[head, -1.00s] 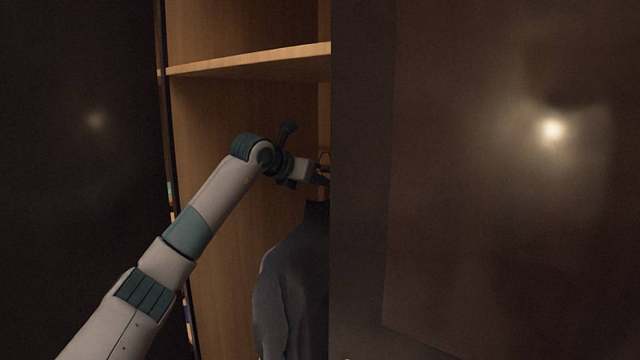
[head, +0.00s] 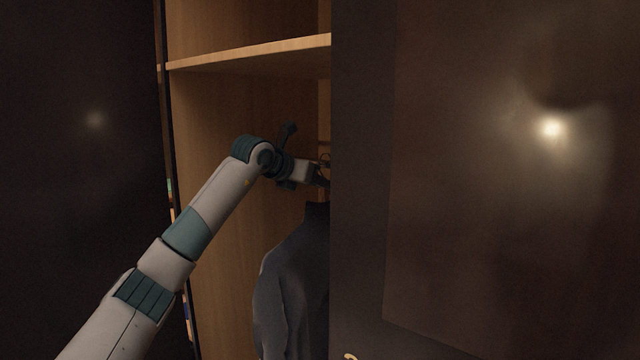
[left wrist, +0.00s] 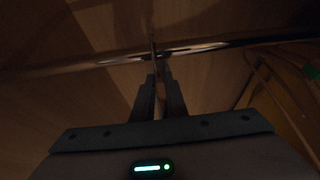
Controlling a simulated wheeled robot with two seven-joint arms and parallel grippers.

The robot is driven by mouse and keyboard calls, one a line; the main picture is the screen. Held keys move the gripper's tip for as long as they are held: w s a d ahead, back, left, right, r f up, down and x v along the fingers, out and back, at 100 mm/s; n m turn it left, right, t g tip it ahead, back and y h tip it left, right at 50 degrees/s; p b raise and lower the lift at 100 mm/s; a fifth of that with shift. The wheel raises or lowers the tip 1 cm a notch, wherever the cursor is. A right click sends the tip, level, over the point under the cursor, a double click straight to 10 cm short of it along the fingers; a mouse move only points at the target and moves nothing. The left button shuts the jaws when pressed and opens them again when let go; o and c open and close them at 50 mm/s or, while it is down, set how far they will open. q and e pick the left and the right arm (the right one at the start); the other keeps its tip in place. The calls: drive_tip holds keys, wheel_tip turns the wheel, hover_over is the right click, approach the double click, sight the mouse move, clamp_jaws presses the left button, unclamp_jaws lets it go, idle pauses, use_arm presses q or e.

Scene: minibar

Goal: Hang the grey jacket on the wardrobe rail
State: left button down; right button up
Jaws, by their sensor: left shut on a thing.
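The grey jacket (head: 295,290) hangs upright inside the wardrobe in the head view, its right part hidden by the dark door. My left gripper (head: 322,177) is above its collar, partly cut off by the door edge. In the left wrist view my left gripper (left wrist: 158,82) is shut on the thin hanger hook (left wrist: 154,46), which reaches up to the shiny wardrobe rail (left wrist: 90,62). The hook and rail overlap there; I cannot tell whether the hook rests over the rail. My right gripper is not in view.
A wooden shelf (head: 250,56) spans the wardrobe above my left arm. A dark door panel (head: 480,200) covers the right of the head view, close to my left gripper. Another dark panel (head: 75,200) stands at left. Below the shelf, left of the jacket, is open room.

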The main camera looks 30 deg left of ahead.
use_arm(q)
drive_tip(key=shift+f+b, duration=0.35)
drive_tip(key=shift+f, duration=0.05)
idle(0.4)
drive_tip(key=c, duration=1.7)
unclamp_jaws()
drive_tip(key=shift+s+f, duration=0.1)
drive_tip(key=shift+f, duration=0.1)
drive_tip(key=shift+s, duration=0.15)
drive_tip(key=b+v, duration=0.8)
drive_tip(key=v, duration=0.9)
drive_tip(key=shift+s+r, duration=0.1)
drive_tip(key=shift+r, duration=0.15)
